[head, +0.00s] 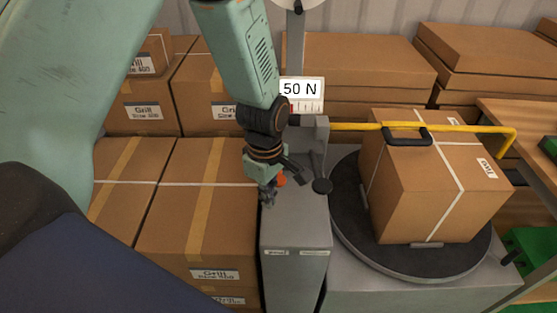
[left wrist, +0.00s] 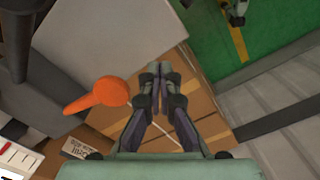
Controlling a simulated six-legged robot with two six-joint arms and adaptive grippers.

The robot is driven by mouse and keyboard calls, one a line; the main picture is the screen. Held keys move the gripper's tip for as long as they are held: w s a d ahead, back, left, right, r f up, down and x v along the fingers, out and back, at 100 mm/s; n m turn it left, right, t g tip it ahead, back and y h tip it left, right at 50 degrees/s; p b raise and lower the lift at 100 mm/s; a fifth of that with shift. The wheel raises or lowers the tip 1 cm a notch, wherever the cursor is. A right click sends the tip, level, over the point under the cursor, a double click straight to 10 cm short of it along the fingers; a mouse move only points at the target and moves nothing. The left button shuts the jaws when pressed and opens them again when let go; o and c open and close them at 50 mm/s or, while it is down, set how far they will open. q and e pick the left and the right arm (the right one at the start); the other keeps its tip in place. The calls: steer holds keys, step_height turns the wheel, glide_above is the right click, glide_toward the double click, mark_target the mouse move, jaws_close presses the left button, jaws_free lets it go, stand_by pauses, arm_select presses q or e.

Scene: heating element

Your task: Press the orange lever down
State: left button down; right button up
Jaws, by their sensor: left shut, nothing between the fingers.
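The orange lever (left wrist: 100,98) shows clearly in the left wrist view, left of my fingers, with a rounded end toward them and a narrower end to the left. In the head view only a small orange part of the lever (head: 281,180) shows beside my gripper, above the grey machine housing (head: 297,215). My left gripper (head: 267,198) is shut and empty, close to the lever. In the left wrist view its fingertips (left wrist: 158,72) meet, with a small gap between them and the lever.
A cardboard box (head: 420,185) with a black handle sits on a dark round turntable (head: 350,215) at the right. A yellow bar (head: 465,128) reaches over it. A display (head: 302,90) reads "50 N". Stacked cartons (head: 205,215) stand left of and behind the machine.

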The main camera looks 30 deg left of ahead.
mark_target(278, 179)
arm_select(q)
steer(key=w+r+n+p, duration=0.1)
steer(key=w+r+n, duration=0.1)
steer(key=r, duration=0.6)
steer(key=w+r+n+p, duration=0.1)
steer(key=w+r+n, duration=0.2)
steer(key=r, duration=0.6)
steer(key=shift+w+a+r+n+p, duration=0.15)
steer(key=shift+w+a+n+p, duration=0.15)
steer(key=shift+n, duration=0.7)
step_height(278, 179, down, 14)
steer(key=shift+f, duration=0.1)
